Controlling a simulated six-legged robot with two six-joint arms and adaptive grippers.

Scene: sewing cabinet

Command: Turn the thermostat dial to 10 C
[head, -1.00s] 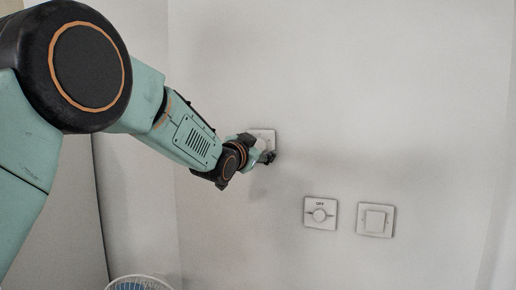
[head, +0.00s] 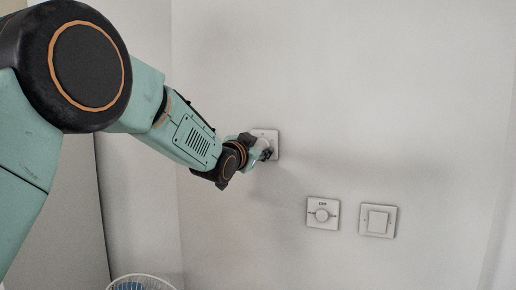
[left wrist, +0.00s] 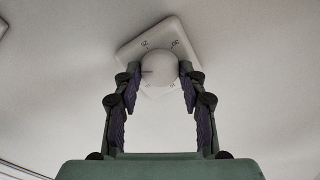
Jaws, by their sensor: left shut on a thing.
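The thermostat is a white square wall plate (head: 272,136) in the head view, partly hidden behind my left gripper (head: 266,153). In the left wrist view its plate (left wrist: 133,50) looks tilted, with small dark numbers around a round white dial (left wrist: 159,68). The dial has a short dark mark on its left side. The fingers of my left gripper (left wrist: 159,82) are on either side of the dial and shut on it. The numbers are too small to read surely. My right gripper is in neither view.
A second plate with a round knob (head: 321,215) and small lettering above it is on the wall, lower right of the thermostat. A square rocker switch (head: 377,220) is beside it. A fan with a white rim (head: 140,280) shows at the bottom left. The wall around is bare.

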